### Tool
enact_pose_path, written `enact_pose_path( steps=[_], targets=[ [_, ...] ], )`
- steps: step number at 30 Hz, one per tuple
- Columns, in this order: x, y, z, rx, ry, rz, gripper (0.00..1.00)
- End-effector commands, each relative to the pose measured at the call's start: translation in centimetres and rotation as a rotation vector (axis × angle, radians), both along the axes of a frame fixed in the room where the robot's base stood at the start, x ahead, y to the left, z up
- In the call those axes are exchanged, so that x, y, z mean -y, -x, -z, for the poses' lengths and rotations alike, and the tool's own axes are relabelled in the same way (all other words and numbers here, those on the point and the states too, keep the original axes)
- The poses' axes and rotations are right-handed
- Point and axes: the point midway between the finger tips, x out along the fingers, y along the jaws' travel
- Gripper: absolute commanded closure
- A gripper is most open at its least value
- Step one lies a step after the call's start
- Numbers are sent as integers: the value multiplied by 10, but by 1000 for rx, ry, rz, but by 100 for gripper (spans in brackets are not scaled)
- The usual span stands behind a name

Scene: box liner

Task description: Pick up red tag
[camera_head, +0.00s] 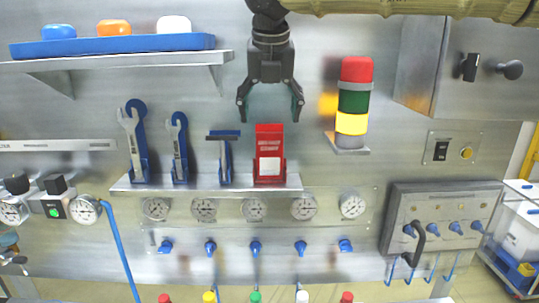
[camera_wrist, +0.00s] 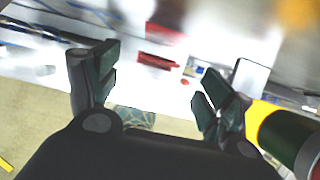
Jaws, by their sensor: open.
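The red tag (camera_head: 269,140) stands upright in a red holder at the right end of a small metal shelf in the head view. It has a white label on its lower front. My gripper (camera_head: 270,112) is open and empty, pointing down just above the tag, with its fingers to either side of the tag's top in the picture. In the wrist view, my gripper's open fingers (camera_wrist: 153,88) frame a blurred red shape (camera_wrist: 158,61) beyond them, which looks like the tag. I cannot tell the exact depth gap.
A stack light (camera_head: 354,100) stands to the right. An upper shelf (camera_head: 130,60) with a blue tray is at upper left. Gauges line the panel below.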

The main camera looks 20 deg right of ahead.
Motion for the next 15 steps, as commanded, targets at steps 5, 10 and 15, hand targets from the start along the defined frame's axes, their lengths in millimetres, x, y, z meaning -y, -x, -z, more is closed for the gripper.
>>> enact_pose_path(
  steps=[5,10,15],
  targets=[
    [2,-8,19,-2,0,0,20],
    [2,-10,28,0,2,-1,20],
    [4,-14,45,-2,0,-2,20]
  ],
)
